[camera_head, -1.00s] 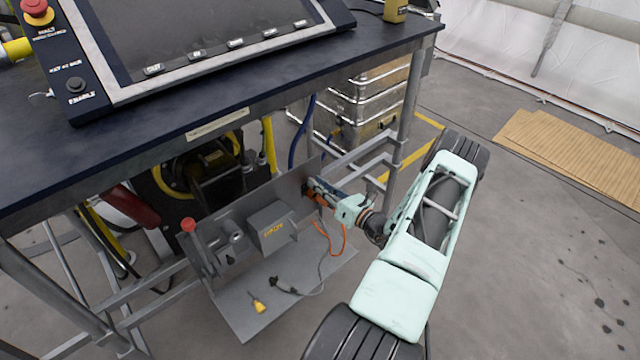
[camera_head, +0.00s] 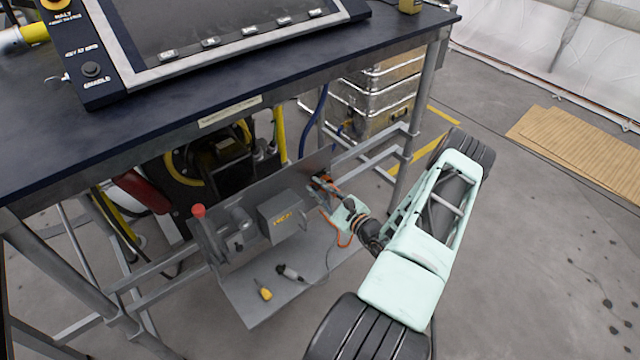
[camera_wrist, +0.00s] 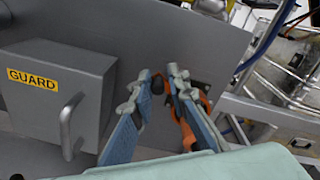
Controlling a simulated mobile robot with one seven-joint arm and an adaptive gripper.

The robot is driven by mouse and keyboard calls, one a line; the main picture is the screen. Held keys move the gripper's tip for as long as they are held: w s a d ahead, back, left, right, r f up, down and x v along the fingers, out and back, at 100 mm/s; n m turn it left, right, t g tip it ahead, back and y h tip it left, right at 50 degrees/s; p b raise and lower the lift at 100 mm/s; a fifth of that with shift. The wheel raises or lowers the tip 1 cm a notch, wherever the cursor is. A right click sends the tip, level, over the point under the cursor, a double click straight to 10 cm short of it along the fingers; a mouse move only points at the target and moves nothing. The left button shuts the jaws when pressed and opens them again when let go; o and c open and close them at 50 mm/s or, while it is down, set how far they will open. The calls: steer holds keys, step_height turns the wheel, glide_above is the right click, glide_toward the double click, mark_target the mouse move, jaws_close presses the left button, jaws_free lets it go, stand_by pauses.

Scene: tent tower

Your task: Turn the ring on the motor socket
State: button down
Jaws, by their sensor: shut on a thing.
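My gripper (camera_wrist: 165,80) reaches the grey upright panel (camera_wrist: 190,40) under the table, to the right of the guard box. Its two blue fingers are closed in around a small dark and orange part, the ring on the motor socket (camera_wrist: 158,85), which they largely cover. An orange cable (camera_wrist: 188,135) runs down behind the right finger. In the head view my gripper (camera_head: 325,187) is small at the panel's right end, and the socket is hidden there.
A grey guard box (camera_wrist: 60,95) with a handle stands close left of my gripper. A yellow-ended item (camera_head: 263,292) and a dark plug (camera_head: 290,272) lie on the lower plate (camera_head: 240,300). A table leg (camera_head: 408,150) and metal cases (camera_head: 375,100) stand behind.

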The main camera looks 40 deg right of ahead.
steer(key=shift+s+a+f+n+b, duration=0.1)
steer(key=shift+a+f+n+b, duration=0.1)
steer(key=shift+f+n, duration=0.65)
steer(key=shift+s+a+f+n+b, duration=0.15)
steer(key=shift+f+n, duration=0.25)
steer(key=shift+n, duration=0.8)
steer(key=shift+w+a+f+n+b, duration=0.1)
steer(key=shift+a+f+n, duration=0.15)
steer(key=shift+f+n, duration=0.6)
steer(key=shift+s+r+h, duration=0.1)
steer(key=shift+r+h, duration=0.05)
steer(key=shift+h, duration=0.15)
steer(key=c, duration=2)
jaws_free()
steer(key=shift+d, duration=0.1)
steer(key=shift+r, duration=0.15)
steer(key=s, duration=0.8)
steer(key=s+d, duration=0.1)
steer(key=s, duration=0.2)
steer(key=shift+s+r, duration=0.25)
steer(key=shift+s, duration=0.15)
